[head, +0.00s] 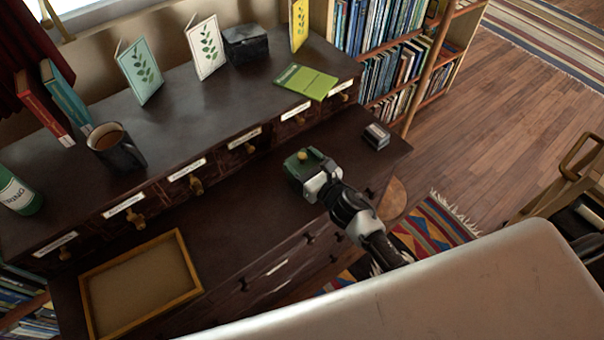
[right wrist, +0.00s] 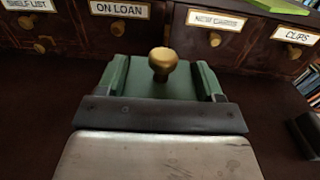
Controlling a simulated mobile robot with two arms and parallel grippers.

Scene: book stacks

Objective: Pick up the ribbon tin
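The ribbon tin seems to be the small green box with a brass knob on its lid (head: 303,155), at the lower ledge of the dark card cabinet. It also shows in the right wrist view, with its green lid (right wrist: 145,88) and brass knob facing the drawers. My right gripper (head: 312,174) reaches it from the front right. In the wrist view its fingers (right wrist: 162,90) lie flush along both sides of the tin, with no clear gap. Whether the tin's underside touches the ledge is hidden. My left gripper is not in view.
A small grey-and-black item (head: 376,135) lies right of the tin on the ledge. A wooden-framed tray (head: 186,268) is at the left. A mug (head: 117,155), standing cards, a black box (head: 245,46) and a green booklet (head: 306,81) occupy the upper top. Ledge between tray and tin is clear.

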